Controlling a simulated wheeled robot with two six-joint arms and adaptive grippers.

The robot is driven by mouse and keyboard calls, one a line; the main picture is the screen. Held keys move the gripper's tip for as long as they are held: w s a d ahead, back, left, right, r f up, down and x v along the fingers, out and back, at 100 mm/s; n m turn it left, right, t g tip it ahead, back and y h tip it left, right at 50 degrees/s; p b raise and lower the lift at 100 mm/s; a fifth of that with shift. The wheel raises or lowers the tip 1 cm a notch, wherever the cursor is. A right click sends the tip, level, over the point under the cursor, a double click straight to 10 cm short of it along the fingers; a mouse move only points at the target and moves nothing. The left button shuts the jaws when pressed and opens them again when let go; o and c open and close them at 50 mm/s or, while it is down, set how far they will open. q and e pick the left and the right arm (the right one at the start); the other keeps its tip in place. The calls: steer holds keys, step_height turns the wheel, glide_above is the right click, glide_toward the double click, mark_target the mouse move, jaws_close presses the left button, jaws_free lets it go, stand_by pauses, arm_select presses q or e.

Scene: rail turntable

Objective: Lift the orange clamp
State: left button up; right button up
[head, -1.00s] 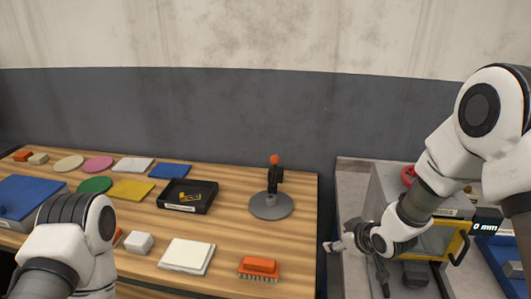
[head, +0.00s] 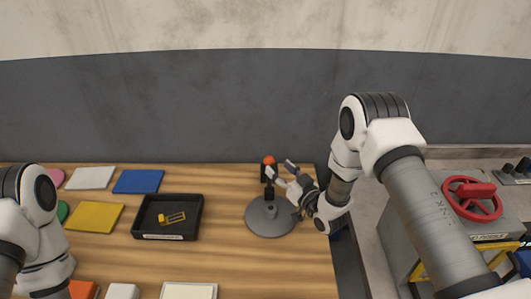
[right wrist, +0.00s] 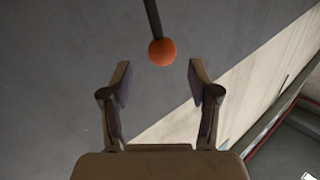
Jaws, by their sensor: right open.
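The orange clamp's round orange end (head: 268,160) tops a dark upright piece on a round grey base (head: 258,226), which stands near the right end of the wooden table. My right gripper (head: 281,170) is open and just right of the clamp, with its fingers towards it. In the right wrist view the orange ball (right wrist: 162,52) on a dark rod lies ahead of the open fingertips (right wrist: 160,78), roughly centred between them and apart from them.
A black tray (head: 140,228) with a yellow piece (head: 172,217) lies left of the base. Blue (head: 138,181), yellow (head: 95,217) and white (head: 90,178) flat pieces lie further left. A grey bench with a red handwheel (head: 472,197) stands to the right.

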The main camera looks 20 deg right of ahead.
mark_target(273, 163)
steer(key=shift+w+a+r+p, duration=0.25)
steer(key=shift+w+a, duration=0.1)
steer(key=shift+w, duration=0.3)
steer(key=shift+w+a+r+p, duration=0.2)
steer(key=shift+w+a, duration=0.1)
steer(key=shift+w, duration=0.3)
steer(key=w, duration=0.1)
steer(key=w+f, duration=0.1)
steer(key=w, duration=0.1)
steer(key=shift+a+f, duration=0.15)
steer(key=shift+a, duration=0.25)
steer(key=shift+s+d, duration=0.1)
steer(key=shift+s, duration=0.05)
steer(key=shift+s+r, duration=0.2)
steer(key=shift+r, duration=0.05)
steer(key=shift+c, duration=1.4)
jaws_close()
